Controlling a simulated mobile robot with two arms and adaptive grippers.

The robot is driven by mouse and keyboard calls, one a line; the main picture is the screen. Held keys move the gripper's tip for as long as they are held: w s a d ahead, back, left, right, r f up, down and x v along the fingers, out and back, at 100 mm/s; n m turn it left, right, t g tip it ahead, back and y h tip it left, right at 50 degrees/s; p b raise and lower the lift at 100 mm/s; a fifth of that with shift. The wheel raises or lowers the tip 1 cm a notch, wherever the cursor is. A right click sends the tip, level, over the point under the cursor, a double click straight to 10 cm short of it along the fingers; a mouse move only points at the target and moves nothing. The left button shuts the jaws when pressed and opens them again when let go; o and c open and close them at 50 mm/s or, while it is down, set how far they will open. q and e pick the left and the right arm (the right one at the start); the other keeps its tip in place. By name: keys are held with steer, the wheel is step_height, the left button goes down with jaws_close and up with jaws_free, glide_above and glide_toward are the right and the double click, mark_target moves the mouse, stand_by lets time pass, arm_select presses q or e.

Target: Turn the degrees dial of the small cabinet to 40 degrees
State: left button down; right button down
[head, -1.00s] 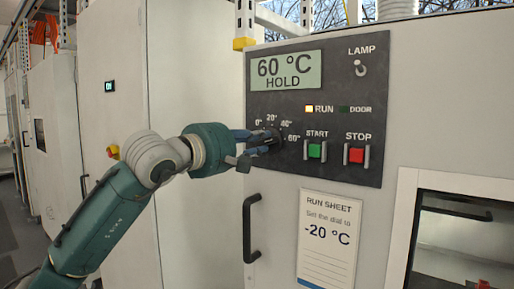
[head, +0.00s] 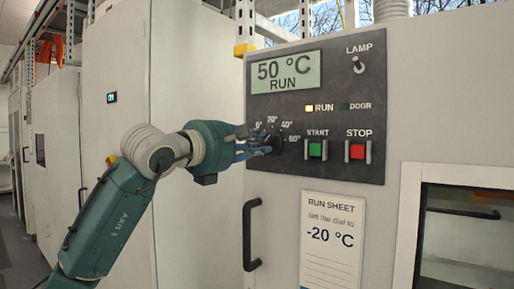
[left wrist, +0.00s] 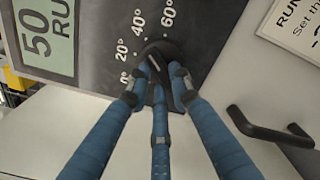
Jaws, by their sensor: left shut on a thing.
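The degrees dial (head: 275,140) is a black knob on the dark control panel of the cabinet, ringed by white marks 0°, 20°, 40° and 60°. My left gripper (head: 261,146) reaches it from the left and is shut on it. In the left wrist view the blue fingers (left wrist: 158,86) close around the black dial (left wrist: 165,46), with the scale above it. The fingers partly cover the dial, and I cannot tell its exact setting. The display (head: 286,72) reads 50 °C, RUN. My right gripper is not in view.
Right of the dial are a green START button (head: 315,149) and a red STOP button (head: 358,151), with the lamp switch (head: 359,65) above. Below are a black door handle (head: 251,234) and a run sheet (head: 331,241) reading -20 °C. A window is at the lower right.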

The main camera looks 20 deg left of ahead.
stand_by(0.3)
arm_select(q)
steer(key=c, duration=1.5)
jaws_free()
steer(key=shift+c, duration=0.2)
steer(key=v, duration=1.2)
